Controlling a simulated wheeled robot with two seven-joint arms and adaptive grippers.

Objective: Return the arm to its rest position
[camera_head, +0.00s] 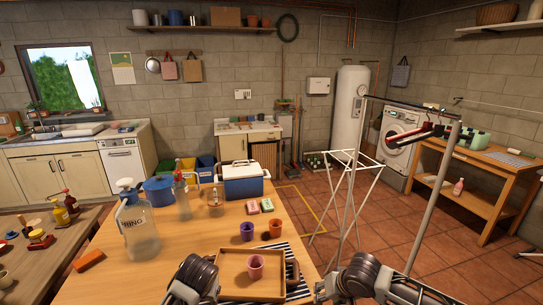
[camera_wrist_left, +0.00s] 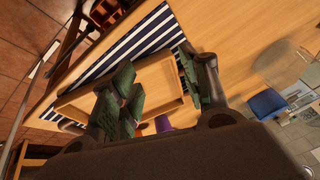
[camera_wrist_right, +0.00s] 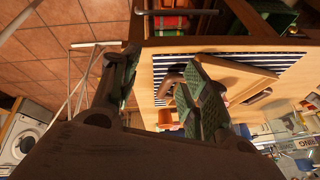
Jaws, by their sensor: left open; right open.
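My right gripper (camera_head: 326,287) shows at the bottom of the head view, just right of the wooden tray (camera_head: 222,284). In the right wrist view its jaws (camera_wrist_right: 160,82) are apart with nothing gripped. My left arm shows at the bottom of the head view, left of the tray; its fingertips are hard to make out there. In the left wrist view the left jaws (camera_wrist_left: 158,82) are spread over the tray (camera_wrist_left: 163,82), holding nothing. A pink cup (camera_head: 255,267) stands in the tray. A striped cloth (camera_head: 297,291) lies under the tray.
On the table (camera_head: 180,262) stand a purple cup (camera_head: 246,231), an orange cup (camera_head: 275,228), a clear jug (camera_head: 138,232) and a blue cooler (camera_head: 243,182). A white drying rack (camera_head: 352,185) and a clothes rail (camera_head: 437,190) stand right of the table. Floor between them is open.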

